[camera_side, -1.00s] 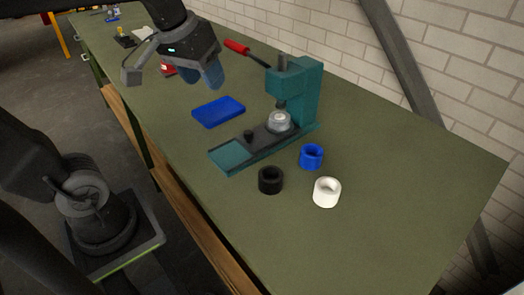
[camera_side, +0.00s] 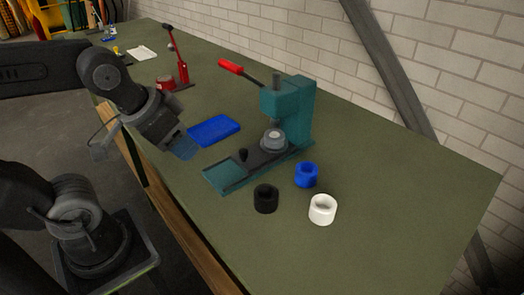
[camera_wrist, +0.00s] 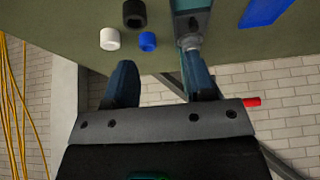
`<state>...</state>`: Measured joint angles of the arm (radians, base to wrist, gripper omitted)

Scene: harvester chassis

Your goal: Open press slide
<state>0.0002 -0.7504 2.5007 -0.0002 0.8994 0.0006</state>
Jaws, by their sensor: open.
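The teal press (camera_side: 296,108) stands on the bench with its red-handled lever (camera_side: 231,67) raised to the left. Its dark slide (camera_side: 258,161) lies along the base, with a small black knob (camera_side: 243,154) at the front end. A round grey metal piece (camera_side: 274,138) sits at the slide's rear, under the ram. My gripper (camera_side: 184,148) is in front and to the left of the press, apart from the knob. In the wrist view my gripper (camera_wrist: 163,78) is open and empty, its right finger overlapping part of the press (camera_wrist: 189,22).
Black (camera_side: 265,198), blue (camera_side: 306,174) and white (camera_side: 322,209) rings stand right of the press base. A red tool (camera_side: 182,73) stands farther back. The near-right bench (camera_side: 420,190) is clear.

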